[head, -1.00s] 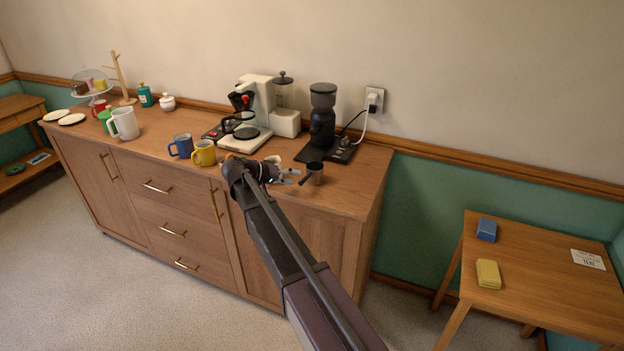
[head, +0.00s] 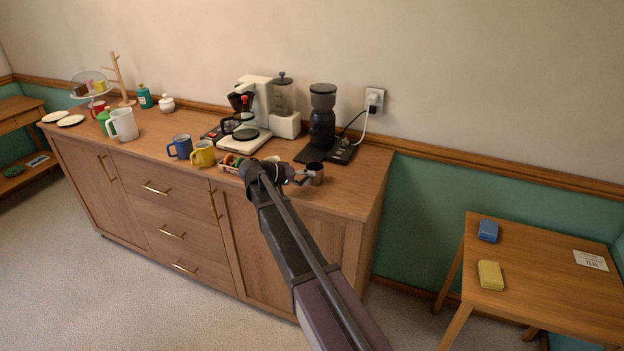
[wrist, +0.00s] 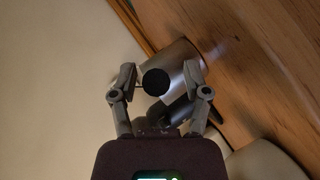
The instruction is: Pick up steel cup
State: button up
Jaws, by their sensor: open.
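The steel cup (head: 316,172) stands near the right front part of the wooden sideboard top, just past my gripper (head: 298,178). In the wrist view the cup (wrist: 182,62) is a shiny metal cylinder with a dark handle (wrist: 156,82) pointing toward my palm. My gripper (wrist: 158,84) is open, with one finger on each side of the handle and the cup's near side. I cannot tell whether either finger touches the cup. My arm hides part of the sideboard's front edge.
A black grinder (head: 322,118) stands behind the cup, with a coffee maker (head: 258,108) to its left. A yellow mug (head: 203,154), a blue mug (head: 181,147) and a small basket (head: 232,162) are left of my gripper. The sideboard top (head: 355,185) is clear right of the cup.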

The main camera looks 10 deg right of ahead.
dwell(0.5)
grip_shut()
jog(key=shift+r, duration=0.25)
notch_tip(320, 180, up, 2)
jog(key=p, duration=0.2)
jog(key=shift+r+p, duration=0.1)
jog(key=shift+p, duration=0.3)
jog(key=shift+s+a+r+p, duration=0.15)
jog(key=shift+s+r+p, duration=0.25)
jog(key=shift+r+p, duration=0.2)
jog(key=s+a, duration=0.3)
jog(key=s, duration=0.3)
jog(key=s+a+r+p, duration=0.1)
jog(key=s+a, duration=0.2)
jog(key=s, duration=0.4)
jog(key=shift+s+a, duration=0.3)
jog(key=shift+a, duration=0.05)
